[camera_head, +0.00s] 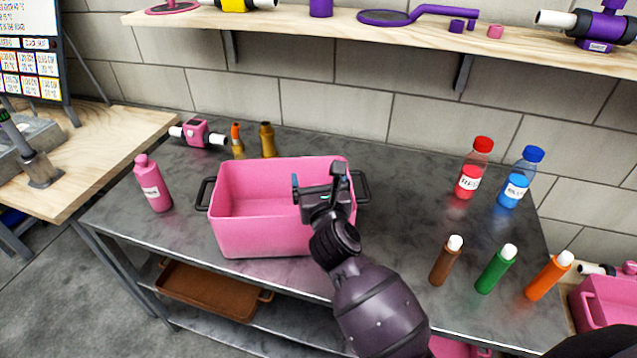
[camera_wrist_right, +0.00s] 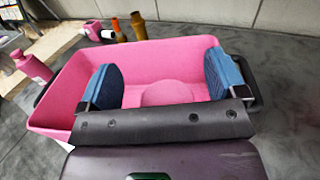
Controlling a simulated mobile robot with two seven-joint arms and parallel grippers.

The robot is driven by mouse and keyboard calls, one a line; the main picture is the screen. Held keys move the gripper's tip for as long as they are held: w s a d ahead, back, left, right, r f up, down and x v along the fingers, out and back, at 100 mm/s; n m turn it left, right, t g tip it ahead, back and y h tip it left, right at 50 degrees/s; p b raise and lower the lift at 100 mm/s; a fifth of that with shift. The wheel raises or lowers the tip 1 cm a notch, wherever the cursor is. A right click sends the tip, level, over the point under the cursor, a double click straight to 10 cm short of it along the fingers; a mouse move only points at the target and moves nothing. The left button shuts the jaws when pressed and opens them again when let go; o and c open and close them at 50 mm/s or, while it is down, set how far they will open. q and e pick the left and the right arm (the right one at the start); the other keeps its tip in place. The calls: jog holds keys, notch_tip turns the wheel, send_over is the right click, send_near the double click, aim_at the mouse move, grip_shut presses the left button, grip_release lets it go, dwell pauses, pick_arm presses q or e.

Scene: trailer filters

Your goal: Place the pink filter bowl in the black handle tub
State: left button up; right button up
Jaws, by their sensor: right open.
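The pink tub with black handles (camera_head: 232,232) stands on the dark metal table, and it also shows in the wrist view (camera_wrist_right: 62,92). A rounded pink shape, which looks like the pink filter bowl (camera_wrist_right: 168,92), lies inside the tub in the wrist view, between my fingers in the picture. In the head view my right arm hides that part of the tub. My right gripper (camera_head: 319,180) is open over the right half of the tub. Its blue finger pads (camera_wrist_right: 163,80) are apart, with nothing held between them. My left gripper is not in view.
A pink bottle (camera_head: 152,185) stands left of the tub. Red (camera_head: 474,168), blue (camera_head: 520,178) and several capped bottles stand at right. A wooden shelf (camera_head: 380,38) runs above.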

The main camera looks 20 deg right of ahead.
jog(key=s+a, duration=0.1)
jog(key=s, duration=1.1)
jog(key=shift+a, duration=0.25)
